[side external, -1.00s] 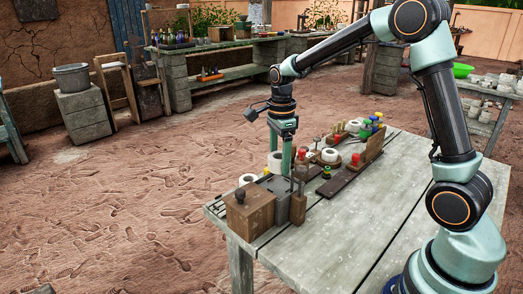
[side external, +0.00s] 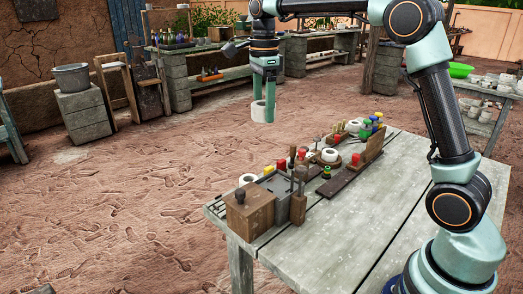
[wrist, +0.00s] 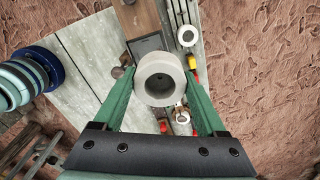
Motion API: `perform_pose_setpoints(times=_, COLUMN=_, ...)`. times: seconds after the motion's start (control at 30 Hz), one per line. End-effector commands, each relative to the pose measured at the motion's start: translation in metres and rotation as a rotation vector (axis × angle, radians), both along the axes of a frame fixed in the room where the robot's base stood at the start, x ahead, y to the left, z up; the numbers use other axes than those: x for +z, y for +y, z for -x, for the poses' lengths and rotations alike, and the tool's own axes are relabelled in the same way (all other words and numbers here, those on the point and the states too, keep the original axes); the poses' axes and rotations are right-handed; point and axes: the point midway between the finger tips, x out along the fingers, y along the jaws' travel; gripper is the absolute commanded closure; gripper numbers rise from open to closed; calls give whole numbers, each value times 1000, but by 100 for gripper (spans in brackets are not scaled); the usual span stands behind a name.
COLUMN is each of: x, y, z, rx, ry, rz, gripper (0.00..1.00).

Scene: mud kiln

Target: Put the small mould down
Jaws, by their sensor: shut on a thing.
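My gripper (side external: 264,116) is shut on the small mould, a pale round ring with a hole through it. The small mould (side external: 258,110) hangs in the air, well above the wooden table (side external: 335,235) and towards its far left end in the side view. In the wrist view the small mould (wrist: 160,78) sits between the green fingers, its hole facing the camera. Part of the work surface below is hidden behind it.
On the table are a wooden box (side external: 249,212) with a knob, a grey container (side external: 277,190), another white ring (side external: 248,180), upright tool handles and a rack (side external: 368,148) with coloured tops. The table's near right part is clear.

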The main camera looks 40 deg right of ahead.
Motion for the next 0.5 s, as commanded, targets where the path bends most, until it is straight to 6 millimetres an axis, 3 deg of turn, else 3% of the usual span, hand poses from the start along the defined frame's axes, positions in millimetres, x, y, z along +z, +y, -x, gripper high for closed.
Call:
perform_pose_setpoints(times=0.2, x=-25, y=39, z=-47, rx=4, ry=2, rz=0, gripper=100)
perform_pose_setpoints(times=0.5, x=-50, y=75, z=-76, rx=2, ry=-1, rz=-1, gripper=100)
